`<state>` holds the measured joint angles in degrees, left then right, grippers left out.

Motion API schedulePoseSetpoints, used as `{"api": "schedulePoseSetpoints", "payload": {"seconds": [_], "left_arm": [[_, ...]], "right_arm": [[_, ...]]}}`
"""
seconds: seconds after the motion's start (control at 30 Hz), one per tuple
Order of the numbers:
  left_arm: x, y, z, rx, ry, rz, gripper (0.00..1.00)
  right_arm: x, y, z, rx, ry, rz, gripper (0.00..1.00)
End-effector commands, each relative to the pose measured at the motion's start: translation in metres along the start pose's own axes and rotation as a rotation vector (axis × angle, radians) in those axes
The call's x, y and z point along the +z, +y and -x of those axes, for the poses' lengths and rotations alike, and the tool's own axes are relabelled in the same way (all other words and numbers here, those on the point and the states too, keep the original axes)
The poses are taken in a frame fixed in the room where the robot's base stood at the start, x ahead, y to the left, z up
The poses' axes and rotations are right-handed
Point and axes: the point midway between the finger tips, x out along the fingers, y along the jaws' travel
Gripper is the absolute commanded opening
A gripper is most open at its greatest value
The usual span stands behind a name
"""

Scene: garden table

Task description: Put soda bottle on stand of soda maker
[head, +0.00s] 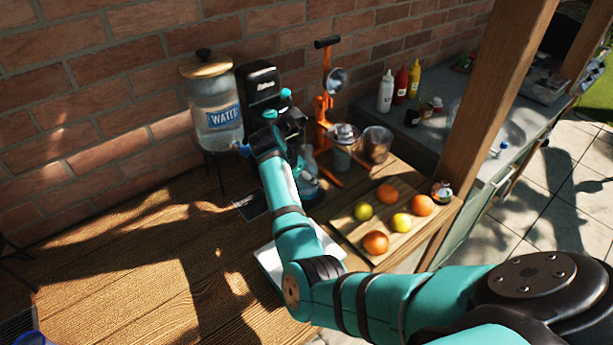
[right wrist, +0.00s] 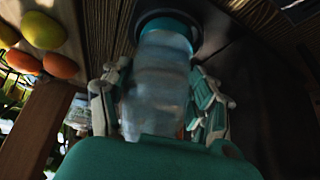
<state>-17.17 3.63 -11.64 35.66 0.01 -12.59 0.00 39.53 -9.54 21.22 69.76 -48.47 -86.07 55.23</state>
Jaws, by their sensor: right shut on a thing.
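The soda maker (head: 262,85) is a tall black machine against the brick wall in the head view. In the right wrist view, my right gripper (right wrist: 158,72) is shut on the clear soda bottle (right wrist: 160,98), with a finger on each side. The far end of the bottle has a teal band and meets or overlaps a dark round base (right wrist: 182,20). I cannot tell whether they touch. In the head view, my right arm hides much of the machine's front and the grip. My left gripper is not in view.
A glass water dispenser (head: 213,108) stands left of the machine, and an orange juicer press (head: 326,100) stands right. The left of the wooden table (head: 120,240) is mostly clear.

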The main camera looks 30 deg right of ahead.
Motion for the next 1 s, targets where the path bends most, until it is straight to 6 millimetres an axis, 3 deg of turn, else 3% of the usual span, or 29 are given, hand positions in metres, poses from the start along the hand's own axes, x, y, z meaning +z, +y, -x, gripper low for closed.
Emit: {"api": "schedulePoseSetpoints", "payload": {"seconds": [0.03, 0.2, 0.37, 0.57, 0.73, 1.0], "left_arm": [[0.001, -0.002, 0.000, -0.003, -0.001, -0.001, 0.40], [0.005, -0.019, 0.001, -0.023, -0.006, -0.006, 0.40], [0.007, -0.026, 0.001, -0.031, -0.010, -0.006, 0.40], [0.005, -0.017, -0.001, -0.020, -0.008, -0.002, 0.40], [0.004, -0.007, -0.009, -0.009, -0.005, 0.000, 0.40], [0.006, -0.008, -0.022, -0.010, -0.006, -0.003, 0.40]], "right_arm": [[-0.002, 0.001, 0.000, 0.001, 0.004, -0.002, 0.65], [-0.002, 0.000, 0.000, 0.001, 0.003, -0.001, 0.86], [-0.002, 0.000, 0.000, 0.001, 0.002, -0.001, 0.86], [-0.001, -0.001, 0.006, -0.001, 0.001, -0.001, 0.86], [0.001, -0.001, 0.033, -0.005, 0.000, -0.003, 0.86], [0.000, -0.001, 0.089, -0.004, 0.001, -0.002, 0.86]]}}
